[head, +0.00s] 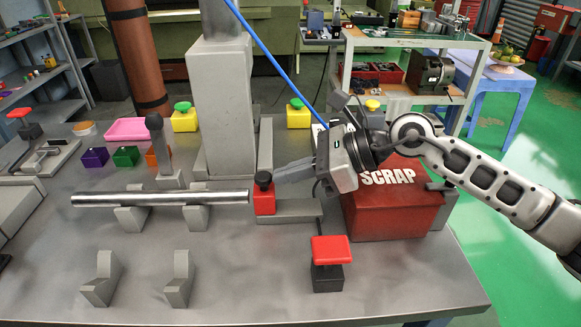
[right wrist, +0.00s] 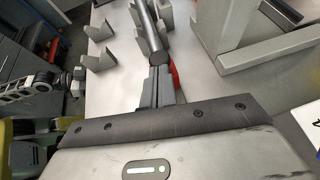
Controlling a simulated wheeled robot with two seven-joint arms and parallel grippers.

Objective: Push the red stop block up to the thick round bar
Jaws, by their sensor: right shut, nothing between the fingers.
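The thick round bar (head: 165,198) lies level on grey V-shaped rests; it also shows in the right wrist view (right wrist: 144,20). The red stop block (head: 264,202), with a black knob on top, stands at the bar's right end. Whether they touch or a thin gap is left, I cannot tell. In the right wrist view only a red sliver of the block (right wrist: 175,77) shows beside the fingers. My right gripper (head: 279,178) is shut and empty, its fingertips at the block's right side by the knob.
The red scrap bin (head: 392,212) stands under my right wrist. A red-topped button (head: 330,252) stands in front of the block. A grey column (head: 222,105) rises behind the bar. Two empty rests (head: 102,280) (head: 180,280) stand in front, with clear table around them.

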